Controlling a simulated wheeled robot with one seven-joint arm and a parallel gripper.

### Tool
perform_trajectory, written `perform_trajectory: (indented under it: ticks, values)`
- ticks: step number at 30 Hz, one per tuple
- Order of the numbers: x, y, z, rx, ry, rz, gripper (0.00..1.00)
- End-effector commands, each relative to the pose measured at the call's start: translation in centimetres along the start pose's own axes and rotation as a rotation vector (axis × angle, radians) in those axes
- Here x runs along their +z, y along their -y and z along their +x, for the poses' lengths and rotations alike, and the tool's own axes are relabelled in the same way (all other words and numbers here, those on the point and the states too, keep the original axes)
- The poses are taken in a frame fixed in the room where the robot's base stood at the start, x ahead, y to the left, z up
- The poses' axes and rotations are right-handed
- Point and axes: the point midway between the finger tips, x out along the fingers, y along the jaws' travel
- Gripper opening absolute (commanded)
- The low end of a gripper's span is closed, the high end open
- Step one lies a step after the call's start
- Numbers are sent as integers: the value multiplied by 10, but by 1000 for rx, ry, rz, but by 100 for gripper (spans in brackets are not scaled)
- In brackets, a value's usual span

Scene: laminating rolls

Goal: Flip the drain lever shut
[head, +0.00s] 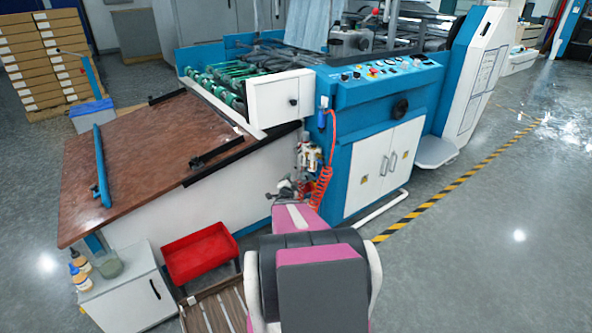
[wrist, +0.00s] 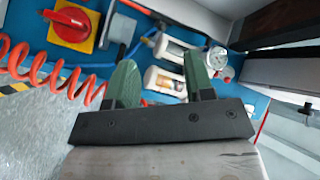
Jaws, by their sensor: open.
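My gripper (wrist: 160,62) is open, its two green fingers apart with nothing held between them. In the head view my gripper (head: 287,188) is beside the lower front of the blue machine. In the wrist view, two clear-and-white air-unit bowls (wrist: 166,80) on the blue panel show between and beyond the fingers, with a round gauge (wrist: 217,57) to their right. The air unit also shows in the head view (head: 308,152). I cannot make out the drain lever for certain; the fingers and palm hide part of the unit.
A red rotary switch (wrist: 70,24) on a yellow plate and a red coiled hose (wrist: 50,82) are left of the fingers. The brown sloping table (head: 140,150) and a red tray (head: 200,253) stand to the left. Open floor (head: 480,240) lies right.

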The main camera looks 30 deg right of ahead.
Motion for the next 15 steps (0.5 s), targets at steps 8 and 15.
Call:
perform_trajectory:
  ticks: [8,15]
  values:
    - [-4,-4,16,-5,-25,11,48]
    - [-5,-4,53,-5,-25,10,48]
